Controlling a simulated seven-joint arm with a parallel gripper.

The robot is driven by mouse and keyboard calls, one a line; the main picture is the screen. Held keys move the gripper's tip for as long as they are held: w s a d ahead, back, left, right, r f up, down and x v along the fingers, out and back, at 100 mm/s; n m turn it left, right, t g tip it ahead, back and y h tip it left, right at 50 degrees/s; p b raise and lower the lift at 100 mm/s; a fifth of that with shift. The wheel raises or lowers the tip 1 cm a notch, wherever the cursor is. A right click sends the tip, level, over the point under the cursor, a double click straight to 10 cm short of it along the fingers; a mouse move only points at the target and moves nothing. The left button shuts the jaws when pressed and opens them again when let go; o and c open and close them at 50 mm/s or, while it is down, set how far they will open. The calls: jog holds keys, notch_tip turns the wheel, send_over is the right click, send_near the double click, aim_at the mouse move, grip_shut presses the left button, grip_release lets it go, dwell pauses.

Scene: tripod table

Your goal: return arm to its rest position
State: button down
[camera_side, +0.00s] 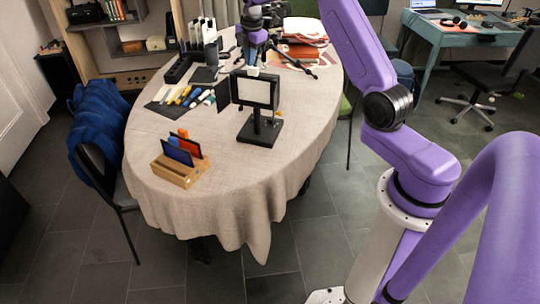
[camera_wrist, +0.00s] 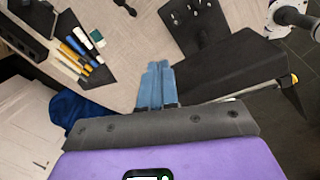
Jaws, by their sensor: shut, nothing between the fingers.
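My gripper (camera_side: 252,70) hangs over the table in the side view, just behind and above the upright panel on a stand. Its wrist is partly cut off by the top edge of the picture. In the wrist view, the two pale blue fingers of my gripper (camera_wrist: 157,70) lie side by side, shut and empty. The panel (camera_side: 257,92) has a white face and a black frame and stands on a black base (camera_side: 260,132). In the wrist view the dark panel (camera_wrist: 238,75) is close to the right of the fingers.
The oval table (camera_side: 225,195) has a beige cloth. A dark mat with tools (camera_side: 183,97) lies left of the panel. A wooden holder with cards (camera_side: 180,170) stands at the front left. Black tripod legs (camera_side: 298,66) spread behind the panel. The table front is clear.

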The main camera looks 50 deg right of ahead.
jog(key=s+a+r+m, duration=0.1)
jog(key=s+a+r, duration=0.1)
jog(key=s+a, duration=0.45)
jog(key=s+a+r+y, duration=0.1)
jog(key=s+a+r, duration=0.15)
jog(key=a, duration=0.75)
jog(key=s+a+r+m, duration=0.1)
jog(key=s+a, duration=0.5)
jog(key=a, duration=0.2)
jog(key=s+a+m+g, duration=0.1)
jog(key=s+a, duration=0.1)
jog(key=s, duration=0.6)
jog(key=s+a, duration=0.3)
jog(key=s, duration=0.5)
jog(key=s+d+f+m, duration=0.1)
jog(key=s+d+f, duration=0.1)
jog(key=s, duration=1.2)
jog(key=shift+d+g, duration=0.3)
jog(key=shift+d, duration=0.6)
jog(key=shift+r, duration=0.1)
